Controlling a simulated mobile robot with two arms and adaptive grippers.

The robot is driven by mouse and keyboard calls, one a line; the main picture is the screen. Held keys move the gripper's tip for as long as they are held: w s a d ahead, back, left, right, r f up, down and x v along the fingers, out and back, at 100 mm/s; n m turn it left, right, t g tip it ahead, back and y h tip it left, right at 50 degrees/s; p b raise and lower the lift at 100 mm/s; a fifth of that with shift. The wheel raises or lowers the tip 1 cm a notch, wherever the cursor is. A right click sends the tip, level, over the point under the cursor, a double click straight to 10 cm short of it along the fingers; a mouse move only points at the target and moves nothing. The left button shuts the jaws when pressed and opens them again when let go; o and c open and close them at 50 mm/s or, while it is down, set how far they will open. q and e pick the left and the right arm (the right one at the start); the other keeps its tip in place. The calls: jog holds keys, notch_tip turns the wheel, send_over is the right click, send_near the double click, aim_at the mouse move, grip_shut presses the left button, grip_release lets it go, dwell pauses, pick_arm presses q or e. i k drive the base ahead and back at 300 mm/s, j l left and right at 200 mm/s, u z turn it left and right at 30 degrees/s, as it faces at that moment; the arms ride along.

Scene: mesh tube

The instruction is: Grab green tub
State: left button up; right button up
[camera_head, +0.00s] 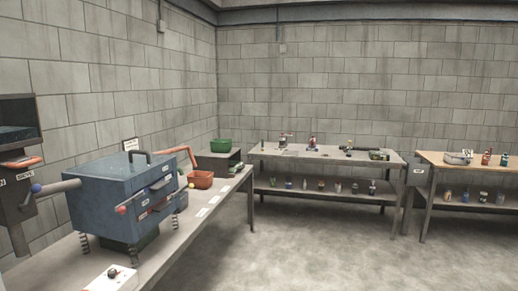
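A green tub (221,146) sits near the far end of the left bench, close to the room's corner. It is small in the view and appears upright on a low grey stand (222,158). Its inside is too small to make out. Neither of my grippers shows in the head view.
The left bench (235,184) carries a large blue box (105,190) on spring feet, with a dark green thing (135,243) beneath it, and a reddish-brown tub (200,179). The concrete floor (320,250) is clear.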

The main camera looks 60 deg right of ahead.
aim_at(219, 146)
jog(key=z, duration=1.8)
jog(key=i+z, duration=0.25)
jog(key=i, duration=3.35)
